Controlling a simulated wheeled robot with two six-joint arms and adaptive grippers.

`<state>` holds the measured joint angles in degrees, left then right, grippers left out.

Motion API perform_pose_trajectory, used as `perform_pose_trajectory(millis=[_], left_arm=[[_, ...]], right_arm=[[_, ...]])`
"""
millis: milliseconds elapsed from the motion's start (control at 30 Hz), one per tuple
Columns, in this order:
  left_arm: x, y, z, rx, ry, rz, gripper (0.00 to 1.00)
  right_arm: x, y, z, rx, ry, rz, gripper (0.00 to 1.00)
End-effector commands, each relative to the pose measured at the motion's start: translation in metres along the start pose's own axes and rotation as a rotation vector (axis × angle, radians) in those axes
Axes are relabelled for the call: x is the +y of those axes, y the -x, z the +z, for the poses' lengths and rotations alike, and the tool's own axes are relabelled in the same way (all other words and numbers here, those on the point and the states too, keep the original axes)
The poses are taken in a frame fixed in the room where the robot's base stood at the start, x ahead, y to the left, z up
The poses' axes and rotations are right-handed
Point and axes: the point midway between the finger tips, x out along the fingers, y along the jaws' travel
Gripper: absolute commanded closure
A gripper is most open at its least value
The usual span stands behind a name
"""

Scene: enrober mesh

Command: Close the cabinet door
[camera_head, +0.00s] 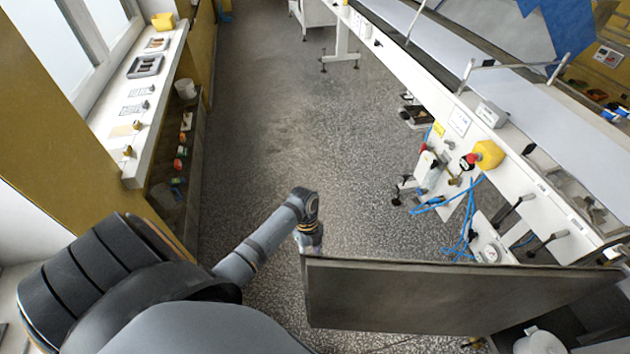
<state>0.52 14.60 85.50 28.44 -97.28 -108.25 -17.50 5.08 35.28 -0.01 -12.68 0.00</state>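The cabinet door (450,297) is a flat dark grey panel at the lower right. It stands swung out across the floor, its free edge at the left and its other end at the right by the machine. My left arm comes in from the lower left. My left gripper (312,244) is at the top corner of the door's free edge, pointing down. I cannot tell whether it touches the door, and its fingers are too small and partly hidden to read. My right gripper is not in view.
A long white conveyor machine (520,165) runs along the right, with a yellow-and-red switch (487,154) and blue hoses (462,235) hanging low. A windowsill (140,95) with small items lines the left wall. The speckled floor (285,100) between them is clear. A white round container (540,341) shows behind the door.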

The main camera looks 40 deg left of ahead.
Motion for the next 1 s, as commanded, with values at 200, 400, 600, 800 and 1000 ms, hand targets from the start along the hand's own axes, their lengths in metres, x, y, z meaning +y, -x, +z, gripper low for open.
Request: perform_pose_trajectory(millis=[200, 400, 600, 800, 1000], left_arm=[[0.005, 0.084, -0.033, 0.066, -0.465, 0.06, 0.68], [0.007, 0.087, -0.036, 0.076, -0.514, 0.07, 0.68], [0.011, 0.056, -0.038, 0.079, -0.51, 0.071, 0.68], [0.015, 0.014, -0.041, 0.078, -0.509, 0.072, 0.68], [0.016, -0.011, -0.041, 0.075, -0.509, 0.07, 0.68]], right_arm=[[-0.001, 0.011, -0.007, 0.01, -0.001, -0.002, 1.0], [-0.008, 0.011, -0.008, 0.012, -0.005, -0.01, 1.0], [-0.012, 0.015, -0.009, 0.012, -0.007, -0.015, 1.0], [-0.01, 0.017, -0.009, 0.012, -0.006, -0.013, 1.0], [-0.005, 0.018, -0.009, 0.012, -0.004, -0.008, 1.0]])
